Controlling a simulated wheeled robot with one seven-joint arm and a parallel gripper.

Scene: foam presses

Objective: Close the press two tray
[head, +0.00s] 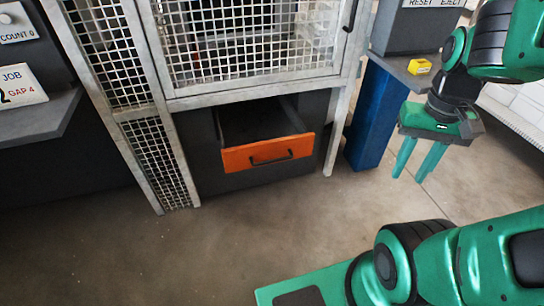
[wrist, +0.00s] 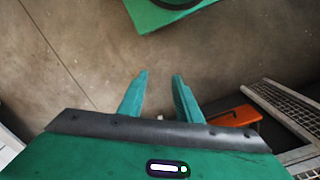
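The press tray (head: 268,153) is a dark drawer with an orange front and a dark bar handle (head: 270,160), low in the press. It is pulled out, and its dark inside shows from above. My gripper (head: 411,175) hangs to the right of the tray, apart from it, with green fingers pointing down. The fingers are spread with nothing between them. In the wrist view my gripper (wrist: 160,80) also shows empty over bare floor, and the orange tray front (wrist: 235,116) is at the right, partly hidden behind my gripper body.
A white mesh guard (head: 250,50) stands above the tray, with a frame leg (head: 338,130) at its right. The floor (head: 270,215) before the tray is clear.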

